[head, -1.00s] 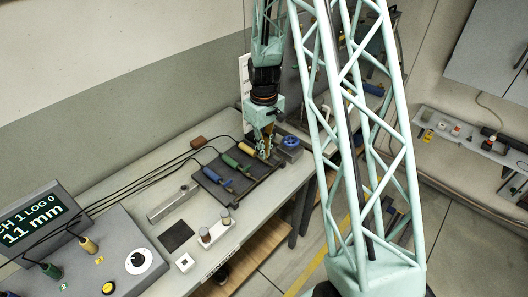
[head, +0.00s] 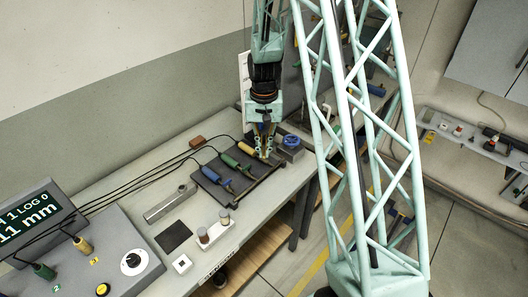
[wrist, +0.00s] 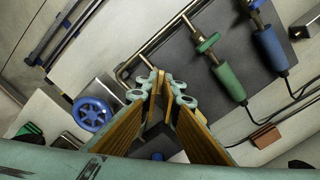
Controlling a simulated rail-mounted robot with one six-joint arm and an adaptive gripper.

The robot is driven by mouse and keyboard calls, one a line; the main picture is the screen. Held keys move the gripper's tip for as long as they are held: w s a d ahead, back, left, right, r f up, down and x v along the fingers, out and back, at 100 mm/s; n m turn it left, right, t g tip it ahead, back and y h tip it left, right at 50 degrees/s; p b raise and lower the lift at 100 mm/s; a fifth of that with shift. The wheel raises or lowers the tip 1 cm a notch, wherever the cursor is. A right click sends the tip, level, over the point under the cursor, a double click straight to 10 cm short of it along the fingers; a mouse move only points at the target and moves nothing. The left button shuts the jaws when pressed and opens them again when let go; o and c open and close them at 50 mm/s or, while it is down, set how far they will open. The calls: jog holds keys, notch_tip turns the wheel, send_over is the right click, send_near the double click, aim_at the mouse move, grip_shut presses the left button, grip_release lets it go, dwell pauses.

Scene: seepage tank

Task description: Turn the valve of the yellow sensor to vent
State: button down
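The yellow sensor (head: 245,148) lies on the dark tray (head: 262,182) on the bench, with its cable running left. My gripper (head: 264,154) points down at the sensor's right end, where its valve would be; my fingers hide that valve. In the wrist view, my gripper (wrist: 162,78) has its two tan-padded fingers close together with a narrow gap. A brass pipe end (wrist: 122,70) is beside the tips. I cannot see whether the fingers touch the valve. The yellow body is hidden there.
The green sensor (head: 229,161) and blue sensor (head: 211,175) lie alongside on the tray. A blue handwheel (head: 291,141) stands close right of my gripper; it also shows in the wrist view (wrist: 91,113). A console with a display (head: 35,218) reads 11 mm.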

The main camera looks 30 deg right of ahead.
aim_at(264, 153)
jog(key=m+b, duration=0.1)
jog(key=m, duration=0.3)
jog(key=shift+m, duration=0.3)
jog(key=shift+m+b, duration=0.35)
jog(key=shift+m, duration=1.95)
jog(key=c, duration=2.9)
grip_release()
jog(key=shift+o, duration=0.2)
jog(key=shift+r, duration=0.1)
notch_tip(264, 153, up, 12)
